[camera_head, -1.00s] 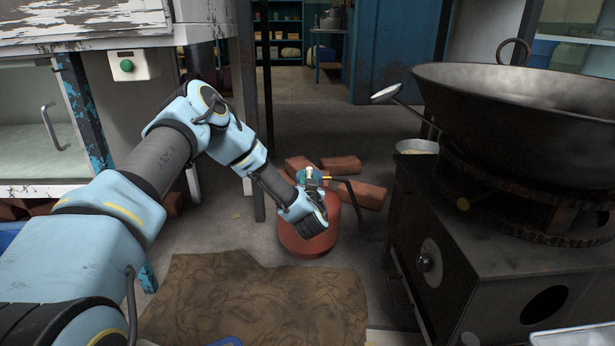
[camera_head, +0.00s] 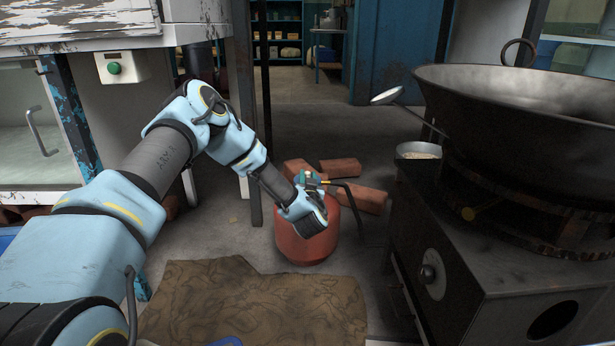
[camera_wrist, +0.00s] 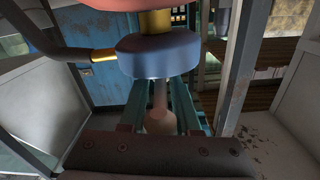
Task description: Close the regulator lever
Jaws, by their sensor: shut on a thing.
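The red gas cylinder (camera_head: 303,247) stands on the floor, partly hidden by my gripper. In the wrist view, the blue round regulator (camera_wrist: 158,57) sits below a brass fitting, with the cylinder's red body at the top edge. A grey lever (camera_wrist: 160,93) sticks out from the regulator, down the picture, to a rounded pinkish end. My gripper (camera_wrist: 160,90) has its teal fingers on both sides of the lever and is shut on it. In the head view my gripper (camera_head: 309,182) is at the cylinder's top, where the regulator is small and mostly hidden.
A black hose (camera_head: 352,200) runs right from the regulator. Bricks (camera_head: 341,167) lie behind the cylinder. The stove (camera_head: 450,270) with a large wok (camera_head: 520,100) stands at right, a bench (camera_head: 100,40) at left. A brown mat (camera_head: 255,305) lies in front.

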